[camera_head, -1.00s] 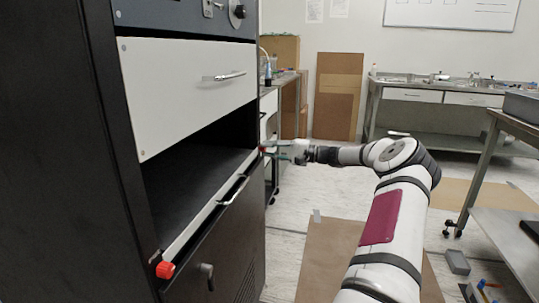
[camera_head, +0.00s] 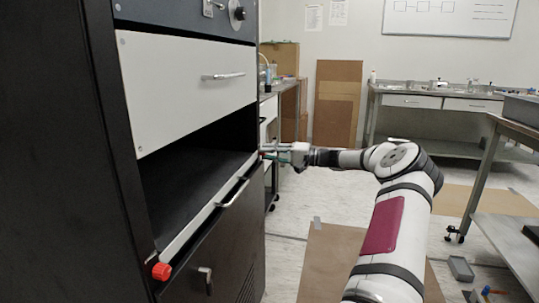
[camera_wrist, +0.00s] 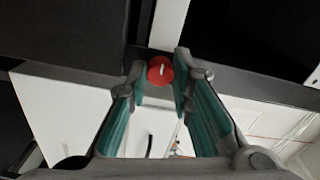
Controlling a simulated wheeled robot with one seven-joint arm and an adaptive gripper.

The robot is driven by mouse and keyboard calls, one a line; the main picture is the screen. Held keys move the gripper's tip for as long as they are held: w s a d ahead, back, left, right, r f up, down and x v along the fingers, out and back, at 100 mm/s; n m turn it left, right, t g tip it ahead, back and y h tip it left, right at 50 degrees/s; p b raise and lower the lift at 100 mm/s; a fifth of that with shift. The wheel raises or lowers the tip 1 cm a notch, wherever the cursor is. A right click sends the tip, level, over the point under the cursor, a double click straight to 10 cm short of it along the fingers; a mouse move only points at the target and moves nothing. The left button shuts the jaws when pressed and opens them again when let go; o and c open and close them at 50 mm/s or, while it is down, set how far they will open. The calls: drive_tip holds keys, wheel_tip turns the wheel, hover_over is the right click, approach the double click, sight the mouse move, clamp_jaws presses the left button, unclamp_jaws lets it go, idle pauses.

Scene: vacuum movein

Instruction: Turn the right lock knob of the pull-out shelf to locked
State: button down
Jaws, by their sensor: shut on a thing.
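The pull-out shelf (camera_head: 200,226) shows its white front edge in the dark cabinet, below the white drawer. In the head view my gripper (camera_head: 268,153) is at the far right end of the shelf and largely hides the knob. The left lock knob (camera_head: 161,271), also red, sits at the near end of the shelf.
A white drawer (camera_head: 190,90) with a bar handle is above the shelf opening. A dark cabinet door (camera_head: 225,250) is below. A bench (camera_head: 287,90) stands just behind the cabinet's far end. The floor right of the cabinet holds cardboard sheets.

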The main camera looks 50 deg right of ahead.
drive_tip(key=c, duration=1.4)
unclamp_jaws()
